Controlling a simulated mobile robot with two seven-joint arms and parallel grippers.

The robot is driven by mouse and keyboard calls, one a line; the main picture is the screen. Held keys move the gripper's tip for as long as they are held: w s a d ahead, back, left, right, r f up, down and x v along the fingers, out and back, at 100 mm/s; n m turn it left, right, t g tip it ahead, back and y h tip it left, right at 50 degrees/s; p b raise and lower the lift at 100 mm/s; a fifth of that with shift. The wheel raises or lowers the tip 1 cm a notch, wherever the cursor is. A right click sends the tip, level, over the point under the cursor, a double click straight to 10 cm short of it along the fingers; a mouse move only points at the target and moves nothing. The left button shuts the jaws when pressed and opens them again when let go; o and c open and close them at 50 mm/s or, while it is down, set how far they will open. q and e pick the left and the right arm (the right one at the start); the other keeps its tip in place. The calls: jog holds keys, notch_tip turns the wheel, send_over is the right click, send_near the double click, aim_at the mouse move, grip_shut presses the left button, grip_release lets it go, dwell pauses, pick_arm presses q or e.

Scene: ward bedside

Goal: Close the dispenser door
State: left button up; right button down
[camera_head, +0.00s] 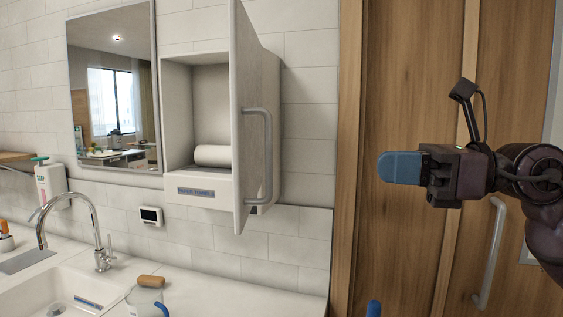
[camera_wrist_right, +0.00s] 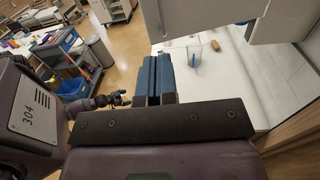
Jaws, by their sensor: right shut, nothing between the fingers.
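The white wall dispenser (camera_head: 197,110) shows at the middle of the head view. Its door (camera_head: 241,150) stands wide open, swung out towards me and seen nearly edge-on, with a grey bar handle (camera_head: 262,155). A white roll (camera_head: 212,155) lies inside. My right gripper (camera_head: 383,167) is shut and empty, to the right of the door and apart from it in the picture. In the right wrist view its blue fingers (camera_wrist_right: 156,78) are together, and white panels show at the top. A small dark gripper-like part (camera_wrist_right: 118,98), seemingly my left gripper, shows there; its jaws are unclear.
A mirror (camera_head: 113,88) hangs left of the dispenser. Below are a tap (camera_head: 85,225), a sink and a clear cup (camera_head: 146,302) on the white counter (camera_head: 215,285). A wooden door (camera_head: 400,70) with a handle (camera_head: 490,255) stands behind my right gripper.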

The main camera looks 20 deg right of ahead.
aim_at(263, 116)
pick_arm(q)
notch_tip(263, 116, up, 5)
jog(key=p, duration=0.4)
jog(key=shift+w+f, duration=0.15)
jog(key=shift+f, duration=0.05)
pick_arm(e)
jog(key=x, duration=1.4)
pick_arm(q)
jog(key=shift+s+f, duration=0.1)
jog(key=shift+s, duration=0.1)
pick_arm(e)
jog(key=shift+s, duration=0.1)
pick_arm(q)
jog(key=shift+w, duration=0.1)
pick_arm(e)
jog(key=shift+a, duration=0.1)
